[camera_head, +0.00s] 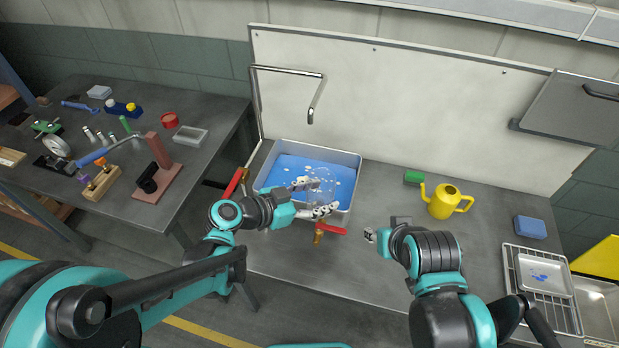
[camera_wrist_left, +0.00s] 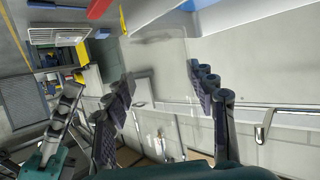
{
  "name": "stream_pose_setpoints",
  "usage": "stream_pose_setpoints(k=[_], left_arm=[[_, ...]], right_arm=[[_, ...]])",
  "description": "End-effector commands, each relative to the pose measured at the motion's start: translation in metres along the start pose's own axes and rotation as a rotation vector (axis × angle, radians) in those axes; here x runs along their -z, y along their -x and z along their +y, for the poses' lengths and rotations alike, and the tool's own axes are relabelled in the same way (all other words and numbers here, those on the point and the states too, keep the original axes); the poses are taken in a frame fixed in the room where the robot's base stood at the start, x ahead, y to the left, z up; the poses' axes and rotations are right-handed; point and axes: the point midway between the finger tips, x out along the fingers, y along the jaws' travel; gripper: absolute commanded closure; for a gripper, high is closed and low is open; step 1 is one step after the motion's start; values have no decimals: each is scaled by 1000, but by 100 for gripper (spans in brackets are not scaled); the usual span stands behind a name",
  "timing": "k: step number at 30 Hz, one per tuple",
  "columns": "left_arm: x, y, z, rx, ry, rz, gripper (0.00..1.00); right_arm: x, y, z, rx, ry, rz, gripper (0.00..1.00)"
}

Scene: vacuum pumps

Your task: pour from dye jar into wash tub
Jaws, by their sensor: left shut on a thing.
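The wash tub (camera_head: 357,165) is a grey-rimmed rectangular basin with blue inside, on the bench under the bent tap. My left gripper (camera_head: 317,197) is over the tub's front part, its fingers closed on a clear, see-through dye jar (camera_head: 325,185). The jar is faint against the blue. In the left wrist view the jar (camera_wrist_left: 160,52) shows as a glassy outline between the spread fingers of the gripper (camera_wrist_left: 165,85). That view is strongly turned; I cannot tell the jar's exact tilt or contents. My right gripper (camera_head: 370,235) is over the bench right of the tub, with its fingers mostly hidden.
A bent tap pipe (camera_head: 315,95) hangs behind the tub. Red-handled valves (camera_head: 332,230) sit at its front and left. A tool table (camera_head: 190,165) is left.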

Motion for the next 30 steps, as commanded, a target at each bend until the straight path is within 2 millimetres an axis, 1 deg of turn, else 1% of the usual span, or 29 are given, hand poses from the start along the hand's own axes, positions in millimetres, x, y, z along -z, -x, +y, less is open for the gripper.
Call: stream_pose_setpoints(k=[1,11,14,19,22,30], left_arm=[[3,1,-1,0,2,0,83],[5,1,-1,-3,5,-1,83],[10,3,-1,-3,5,-1,83],[26,10,-1,-3,5,-2,83],[32,12,-2,-3,5,-2,83],[31,12,-2,-4,5,-2,83]], right_arm=[[3,3,0,0,0,0,60],[4,4,0,0,0,1,60],[6,8,0,0,0,1,60],[15,20,0,0,0,1,60],[18,24,0,0,0,1,60],[17,23,0,0,0,0,60]])
